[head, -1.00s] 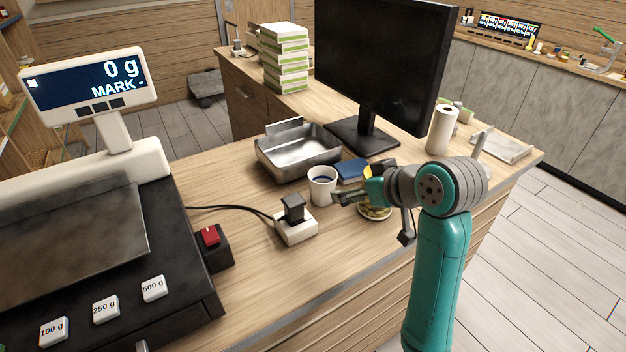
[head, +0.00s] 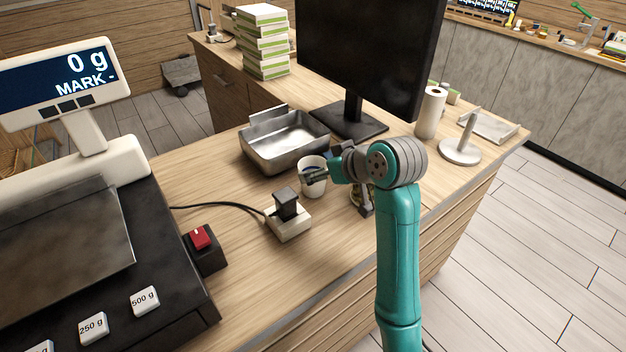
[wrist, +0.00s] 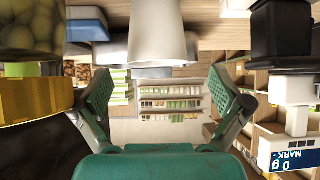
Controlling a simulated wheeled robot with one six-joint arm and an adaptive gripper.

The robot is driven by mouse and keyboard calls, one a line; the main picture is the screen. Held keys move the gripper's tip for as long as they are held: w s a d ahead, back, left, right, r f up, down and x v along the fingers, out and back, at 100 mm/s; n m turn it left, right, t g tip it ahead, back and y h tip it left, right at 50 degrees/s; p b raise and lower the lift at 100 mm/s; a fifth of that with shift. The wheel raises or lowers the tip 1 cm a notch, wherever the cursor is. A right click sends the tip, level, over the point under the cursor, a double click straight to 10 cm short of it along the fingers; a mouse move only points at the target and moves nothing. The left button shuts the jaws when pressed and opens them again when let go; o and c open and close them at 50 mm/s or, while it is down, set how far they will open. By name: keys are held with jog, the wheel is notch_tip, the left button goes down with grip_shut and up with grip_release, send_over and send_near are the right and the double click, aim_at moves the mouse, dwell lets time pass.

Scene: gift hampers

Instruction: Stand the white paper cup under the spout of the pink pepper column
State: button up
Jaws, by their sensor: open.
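The white paper cup (head: 309,187) stands upright on the wooden counter, just in front of the steel tray. My gripper (head: 316,177) is at the cup, its fingers overlapping the cup's upper part in the head view. In the wrist view my gripper (wrist: 162,80) is open, with one green finger on each side. The cup (wrist: 158,32) shows there upside down at the top middle, in line with the gap between the fingers. I cannot tell whether a finger touches it. The pink pepper column and its spout are not seen in any view.
A power socket block (head: 288,222) with a black plug is close in front of the cup. The steel tray (head: 270,160) and monitor (head: 365,60) stand behind. A jar with a yellow lid (wrist: 35,98) is close beside my gripper. A scale (head: 60,240) fills the left.

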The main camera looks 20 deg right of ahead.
aim_at(305, 167)
jog(key=x, duration=0.5)
jog(key=shift+w+d+r, duration=0.1)
jog(key=shift+w+r, duration=0.1)
jog(key=c, duration=0.9)
